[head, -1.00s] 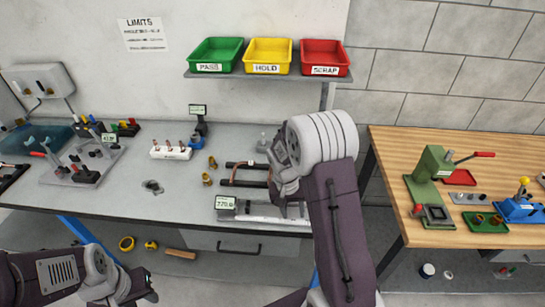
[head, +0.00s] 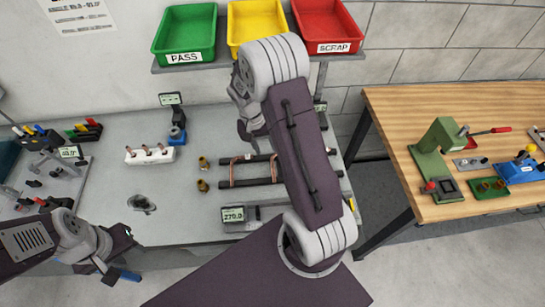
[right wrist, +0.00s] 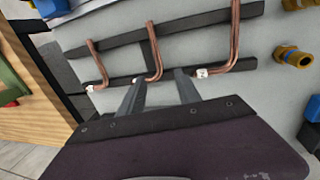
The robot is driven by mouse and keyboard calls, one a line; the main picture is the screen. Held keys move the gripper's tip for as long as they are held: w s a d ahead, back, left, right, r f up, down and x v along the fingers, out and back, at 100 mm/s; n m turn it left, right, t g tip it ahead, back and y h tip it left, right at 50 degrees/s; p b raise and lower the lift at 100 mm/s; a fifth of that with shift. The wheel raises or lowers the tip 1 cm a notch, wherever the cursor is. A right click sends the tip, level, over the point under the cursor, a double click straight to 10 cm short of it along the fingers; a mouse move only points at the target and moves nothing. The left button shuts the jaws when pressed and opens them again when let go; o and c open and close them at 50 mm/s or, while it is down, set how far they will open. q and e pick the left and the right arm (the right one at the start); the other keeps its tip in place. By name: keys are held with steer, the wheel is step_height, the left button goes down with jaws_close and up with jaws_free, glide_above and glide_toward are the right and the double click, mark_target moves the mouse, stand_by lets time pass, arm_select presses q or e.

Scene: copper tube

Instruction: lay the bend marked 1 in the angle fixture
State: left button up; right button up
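Three copper bends lie across two black rails (head: 231,183) on the grey table. In the right wrist view they are a left bend (right wrist: 97,62), a middle bend (right wrist: 153,45) and a right bend (right wrist: 234,40). Their white end tags are too small to read, so I cannot tell which is marked 1. My right gripper (right wrist: 159,77) is open, its fingertips on either side of the middle bend's lower end; in the head view it (head: 253,138) is above the rails. A clamp plate with a small display (head: 70,152), possibly the angle fixture, stands far left. My left gripper (head: 112,275) is low at the table's front; its fingers are unclear.
A display reading 270.0 (head: 233,214) stands at the table's front. Brass fittings (head: 203,185) lie left of the rails, and a white holder (head: 150,155) is behind. Green (head: 185,35), yellow (head: 254,25) and red (head: 326,28) bins hang above. A wooden bench (head: 400,110) is right.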

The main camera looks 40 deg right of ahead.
mark_target(272, 162)
steer(key=f, duration=0.2)
steer(key=f+p, duration=0.1)
steer(key=f, duration=0.1)
steer(key=shift+s+d, duration=0.2)
steer(key=shift+d, duration=0.2)
steer(key=f, duration=0.1)
steer(key=f+p, duration=0.1)
steer(key=s+f, duration=0.1)
steer(key=f, duration=0.1)
steer(key=shift+d+p, duration=0.3)
steer(key=shift+d, duration=0.05)
steer(key=shift+f, duration=0.3)
steer(key=shift+w+d, duration=0.1)
steer(key=shift+w, duration=0.05)
jaws_close()
